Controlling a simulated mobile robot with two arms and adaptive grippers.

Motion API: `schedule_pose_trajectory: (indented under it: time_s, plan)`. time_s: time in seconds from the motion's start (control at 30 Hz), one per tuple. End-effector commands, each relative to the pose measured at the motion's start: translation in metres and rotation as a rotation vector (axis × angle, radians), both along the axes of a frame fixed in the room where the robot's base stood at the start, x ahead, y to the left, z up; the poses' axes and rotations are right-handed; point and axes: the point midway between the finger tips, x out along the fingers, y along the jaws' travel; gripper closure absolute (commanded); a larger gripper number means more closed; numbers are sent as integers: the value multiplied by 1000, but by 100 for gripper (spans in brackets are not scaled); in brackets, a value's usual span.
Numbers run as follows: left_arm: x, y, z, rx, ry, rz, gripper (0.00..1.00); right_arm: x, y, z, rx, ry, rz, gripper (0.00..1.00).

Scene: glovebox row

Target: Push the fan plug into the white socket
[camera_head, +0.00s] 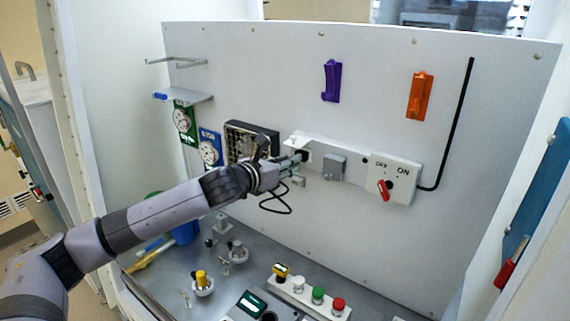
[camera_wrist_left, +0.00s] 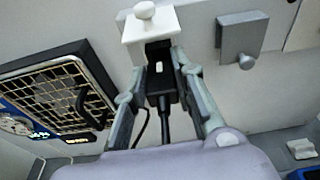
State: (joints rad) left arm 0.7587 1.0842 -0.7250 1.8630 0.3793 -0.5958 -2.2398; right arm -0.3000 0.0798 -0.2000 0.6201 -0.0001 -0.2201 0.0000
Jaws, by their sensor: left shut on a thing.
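The black fan plug (camera_wrist_left: 160,88) is between the fingers of my left gripper (camera_wrist_left: 160,80), with its cable running back toward my wrist. In the head view my left gripper (camera_head: 297,159) is at the back wall, and the dark plug end (camera_head: 305,155) shows at its fingertips. The white socket (camera_wrist_left: 150,38), with a raised lid and a knob, is right in front of the plug. In the head view the white socket (camera_head: 297,140) is just above my fingertips. The plug's front end is at the dark opening under the lid; I cannot tell how deep it sits. My right gripper is not in view.
The fan (camera_head: 250,142) with its metal grille is left of the socket. A grey box (camera_head: 335,167) and a switch panel (camera_head: 394,178) with a red handle are to the right. A black cable loop (camera_head: 275,205) hangs below my gripper. Several coloured buttons (camera_head: 318,294) stand on the bench.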

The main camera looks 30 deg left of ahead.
Motion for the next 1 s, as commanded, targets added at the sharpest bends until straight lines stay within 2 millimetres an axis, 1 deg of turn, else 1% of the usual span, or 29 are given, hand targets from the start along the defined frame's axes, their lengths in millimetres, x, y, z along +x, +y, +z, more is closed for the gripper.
schedule_pose_trajectory:
  time_s: [0.7,1.0]
  plan:
    - [18,-3,0,0,0,-1,100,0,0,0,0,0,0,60]
    - [21,-4,1,0,-2,-2,100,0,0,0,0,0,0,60]
